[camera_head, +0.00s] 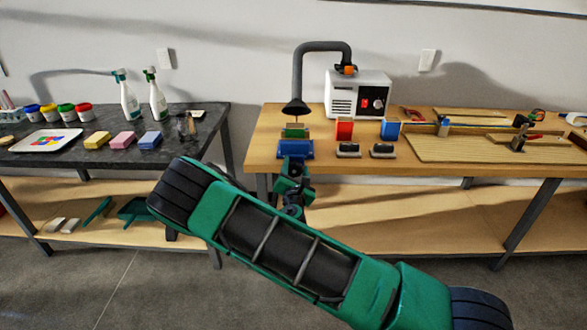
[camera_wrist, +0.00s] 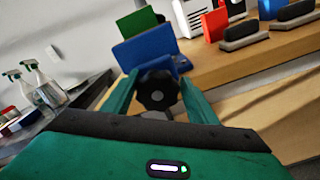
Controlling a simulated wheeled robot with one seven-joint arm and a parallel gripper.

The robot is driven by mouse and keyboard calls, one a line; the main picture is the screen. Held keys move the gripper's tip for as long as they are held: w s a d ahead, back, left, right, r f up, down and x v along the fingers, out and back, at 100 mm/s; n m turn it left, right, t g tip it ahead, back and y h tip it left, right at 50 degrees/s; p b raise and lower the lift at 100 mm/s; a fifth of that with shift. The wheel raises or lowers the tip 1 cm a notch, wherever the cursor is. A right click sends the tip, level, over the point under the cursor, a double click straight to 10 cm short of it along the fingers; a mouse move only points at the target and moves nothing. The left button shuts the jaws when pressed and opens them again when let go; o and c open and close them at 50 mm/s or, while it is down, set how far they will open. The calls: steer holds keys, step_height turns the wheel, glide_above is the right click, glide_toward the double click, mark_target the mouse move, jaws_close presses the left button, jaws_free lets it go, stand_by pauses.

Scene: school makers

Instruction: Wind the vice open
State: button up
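The vice (camera_head: 295,150) is blue and sits at the front edge of the wooden bench, with a green piece (camera_head: 294,130) at its top. In the wrist view its blue body (camera_wrist: 150,46) is ahead of me, and its round black handle (camera_wrist: 158,91) faces me. My gripper (camera_wrist: 158,78) has its two green fingers on either side of the handle, with a narrow gap showing at each side. In the head view my gripper (camera_head: 292,184) is just in front of the vice, and my arm and the gripper partly hide the handle.
The wooden bench (camera_head: 460,167) carries a fume extractor (camera_head: 358,95), a red block (camera_head: 344,129), a blue block (camera_head: 390,130) and two dark erasers. A dark table (camera_head: 60,155) at left holds spray bottles (camera_head: 129,100), sponges and paint pots. Open floor lies in front.

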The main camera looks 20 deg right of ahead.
steer(key=shift+w+a, duration=0.25)
steer(key=shift+a, duration=0.05)
steer(key=shift+s+a+f, duration=0.15)
steer(key=shift+f, duration=0.15)
steer(key=shift+s+a+f, duration=0.15)
steer(key=shift+a+f, duration=0.1)
steer(key=shift+f, duration=0.25)
steer(key=d+r+v, duration=0.1)
steer(key=v, duration=0.9)
steer(key=shift+s+r, duration=0.2)
steer(key=shift+r, duration=0.1)
steer(key=shift+d, duration=0.1)
